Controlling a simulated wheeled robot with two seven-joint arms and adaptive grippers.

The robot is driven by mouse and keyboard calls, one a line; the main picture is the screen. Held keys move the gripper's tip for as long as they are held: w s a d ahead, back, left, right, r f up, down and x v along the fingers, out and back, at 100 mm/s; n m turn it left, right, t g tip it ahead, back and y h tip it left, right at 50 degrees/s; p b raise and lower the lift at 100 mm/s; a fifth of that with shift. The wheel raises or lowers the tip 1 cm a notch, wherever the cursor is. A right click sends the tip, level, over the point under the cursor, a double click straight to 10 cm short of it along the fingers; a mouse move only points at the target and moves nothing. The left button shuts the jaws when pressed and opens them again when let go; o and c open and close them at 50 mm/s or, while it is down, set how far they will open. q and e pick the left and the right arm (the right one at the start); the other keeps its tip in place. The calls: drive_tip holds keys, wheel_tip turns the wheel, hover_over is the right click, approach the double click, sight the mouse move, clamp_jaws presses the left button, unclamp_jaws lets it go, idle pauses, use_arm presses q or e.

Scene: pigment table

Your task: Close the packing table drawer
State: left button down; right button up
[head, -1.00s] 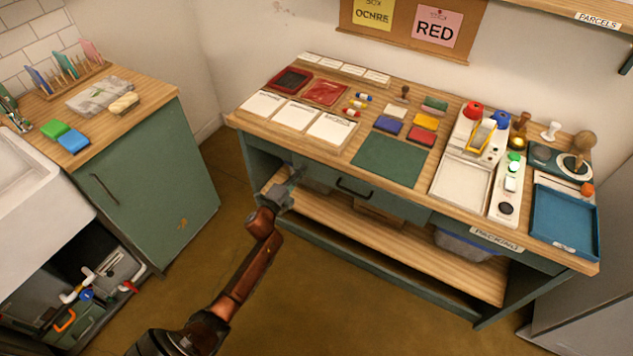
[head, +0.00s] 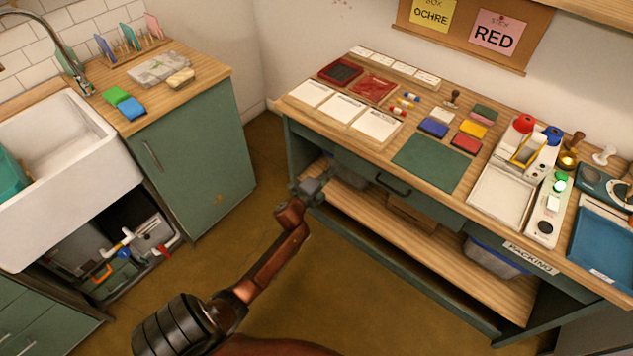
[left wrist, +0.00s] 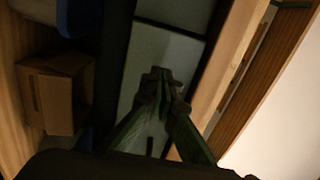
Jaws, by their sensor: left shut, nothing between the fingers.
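The packing table (head: 420,262) stands at the right with a wooden top and green frame. Its drawer (head: 430,207) has a green front with a dark bar handle (head: 393,185), under the green mat. The front looks about level with the table edge; I cannot tell whether a small gap is left. My left gripper (head: 325,179) is shut and empty, just in front of the drawer's left end. In the left wrist view its fingertips (left wrist: 161,78) are together before a grey-green panel (left wrist: 170,45), probably the drawer front; contact is unclear. My right gripper is out of view.
Below the drawer is a wooden shelf (head: 440,255) with a cardboard box (head: 411,216) and a bluish bin (head: 495,260). Cards, pads and stamps cover the tabletop. A green cabinet (head: 200,165) and white sink (head: 70,180) stand left. Floor between is clear.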

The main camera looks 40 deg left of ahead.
use_arm(q)
drive_tip(key=s+p, duration=0.2)
drive_tip(key=s, duration=0.8)
drive_tip(key=shift+d, duration=0.4)
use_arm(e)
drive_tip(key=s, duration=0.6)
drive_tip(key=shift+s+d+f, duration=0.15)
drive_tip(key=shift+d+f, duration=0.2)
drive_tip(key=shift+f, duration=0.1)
use_arm(q)
drive_tip(key=shift+s, duration=0.1)
